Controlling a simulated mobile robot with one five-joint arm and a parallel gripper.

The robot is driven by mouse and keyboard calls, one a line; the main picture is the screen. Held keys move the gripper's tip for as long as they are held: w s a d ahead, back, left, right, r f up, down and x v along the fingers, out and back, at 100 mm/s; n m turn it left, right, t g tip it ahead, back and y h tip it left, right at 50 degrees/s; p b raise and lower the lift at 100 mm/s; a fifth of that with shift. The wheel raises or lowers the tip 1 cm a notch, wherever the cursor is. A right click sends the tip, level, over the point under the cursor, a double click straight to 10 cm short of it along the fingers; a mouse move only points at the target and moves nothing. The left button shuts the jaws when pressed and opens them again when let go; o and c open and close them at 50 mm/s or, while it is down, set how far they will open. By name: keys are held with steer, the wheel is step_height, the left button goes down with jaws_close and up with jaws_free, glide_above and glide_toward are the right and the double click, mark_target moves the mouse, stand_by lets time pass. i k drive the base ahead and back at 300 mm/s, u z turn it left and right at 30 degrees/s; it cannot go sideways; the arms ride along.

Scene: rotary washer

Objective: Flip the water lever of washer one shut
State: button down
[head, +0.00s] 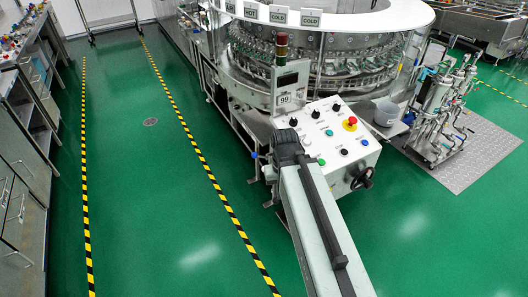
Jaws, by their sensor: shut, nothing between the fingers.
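The large round rotary washer (345,72) stands at the upper middle of the head view, with a ring of bottles inside and "COLD" labels on its top rim. I cannot read a number that marks it as washer one. A small blue handle (254,155) shows at the washer's lower front left, just left of my arm. It may be the water lever, but it is too small to tell its position. My arm reaches up from the bottom right and ends in a dark joint in front of the control panel. My gripper's fingers are not visible.
The white control panel (318,128) with a red button and a black handwheel (362,178) is close to my arm. A pump cart (440,108) stands on a metal floor plate at right. Workbenches (22,150) line the left. The green floor between the striped lines is clear.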

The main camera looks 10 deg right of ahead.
mark_target(254, 155)
steer(key=u, duration=0.1)
steer(key=i, duration=0.95)
steer(key=z, duration=0.05)
